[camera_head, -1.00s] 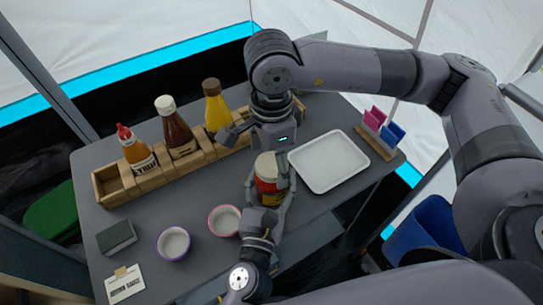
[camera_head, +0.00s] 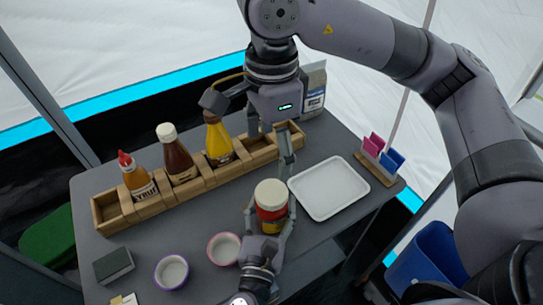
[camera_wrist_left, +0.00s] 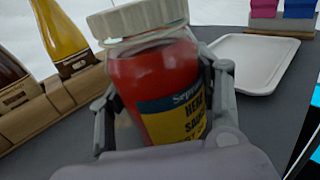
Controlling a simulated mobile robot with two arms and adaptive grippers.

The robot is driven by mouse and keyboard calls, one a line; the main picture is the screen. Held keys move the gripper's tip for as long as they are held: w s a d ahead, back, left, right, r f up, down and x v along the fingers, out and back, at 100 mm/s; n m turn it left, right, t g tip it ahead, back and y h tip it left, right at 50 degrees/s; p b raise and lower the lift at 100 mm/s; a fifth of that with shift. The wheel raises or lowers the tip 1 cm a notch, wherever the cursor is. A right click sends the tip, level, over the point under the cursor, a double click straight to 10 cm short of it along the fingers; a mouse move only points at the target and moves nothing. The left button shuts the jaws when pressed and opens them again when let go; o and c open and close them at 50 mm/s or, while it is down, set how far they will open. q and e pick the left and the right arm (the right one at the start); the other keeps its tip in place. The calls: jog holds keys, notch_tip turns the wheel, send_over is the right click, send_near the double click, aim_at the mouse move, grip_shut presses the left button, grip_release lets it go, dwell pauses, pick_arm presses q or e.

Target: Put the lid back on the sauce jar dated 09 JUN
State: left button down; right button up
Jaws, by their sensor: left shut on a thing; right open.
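The sauce jar (camera_head: 271,210) holds red sauce and has a yellow and dark label. In the left wrist view the jar (camera_wrist_left: 158,85) stands slightly tilted in the picture; its label shows "Septem" and "HERB SAUCE", and no date is readable. A cream lid (camera_head: 271,191) sits on the jar's mouth. In the wrist view the lid (camera_wrist_left: 138,18) covers the top, with clear glass below its rim; I cannot tell whether it is tight. My left gripper (camera_head: 268,222) is shut around the jar's sides. My right gripper (camera_head: 269,150) is open and empty, above and behind the jar, apart from the lid.
A wooden rack (camera_head: 104,207) with several bottles runs behind the jar. A white tray (camera_head: 329,188) lies to the right. A purple-rimmed bowl (camera_head: 171,272), a pink-rimmed bowl (camera_head: 224,248) and a dark block (camera_head: 113,265) are left. A colored-card holder (camera_head: 375,171) stands at the right edge.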

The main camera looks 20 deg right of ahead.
pick_arm(q)
jog(key=shift+c, duration=2.2)
grip_release()
jog(key=shift+s, duration=0.1)
jog(key=v, duration=1.2)
jog(key=shift+f, duration=0.1)
